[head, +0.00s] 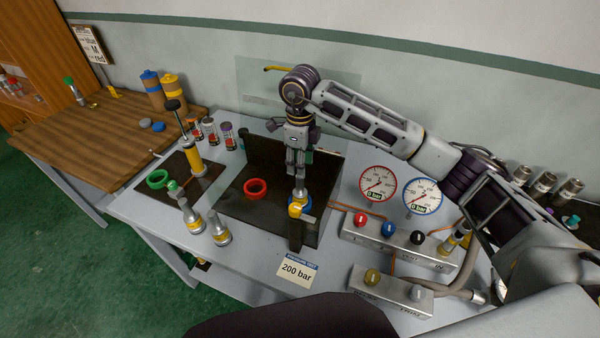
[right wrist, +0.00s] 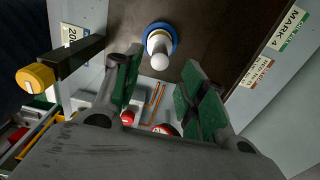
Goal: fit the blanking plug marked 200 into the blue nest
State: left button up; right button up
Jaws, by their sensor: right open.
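The blue nest (head: 309,207) is a blue ring on the dark vise block, right of the red ring (head: 256,187). A pale plug with a rounded knob (right wrist: 159,48) stands within the blue ring (right wrist: 172,33) in the right wrist view; its marking cannot be read. It also shows as a silver stem (head: 300,187) in the head view. My right gripper (head: 296,170) is open directly above the plug, its green-padded fingers (right wrist: 162,65) apart on either side, with no grip visible. My left gripper is not in view.
A dark bar with a yellow knob (right wrist: 35,78) is beside the blue nest. A green ring (head: 157,179) lies left. Two gauges (head: 378,184) and a valve manifold (head: 400,240) stand right. A 200 bar card (head: 297,269) is in front.

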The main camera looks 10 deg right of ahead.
jog(key=shift+r, duration=1.3)
